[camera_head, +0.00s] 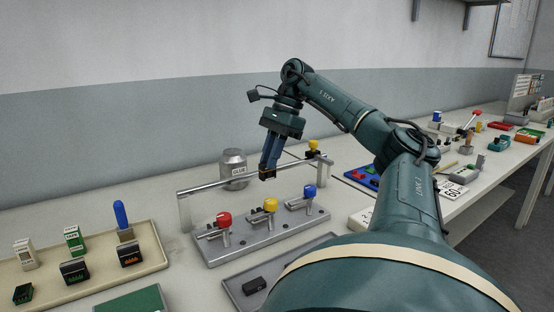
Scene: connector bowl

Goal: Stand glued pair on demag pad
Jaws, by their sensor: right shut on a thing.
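I cannot tell for sure which thing is the demag pad. A green flat pad (135,302) is cut off at the bottom edge, and a small black block (254,286) lies in a grey tray (237,292). My left gripper is not in view.
A glue can (233,169) stands behind. A beige tray (150,262) at left holds several connectors and a blue-handled tool. More items line the bench at right, behind my arm.

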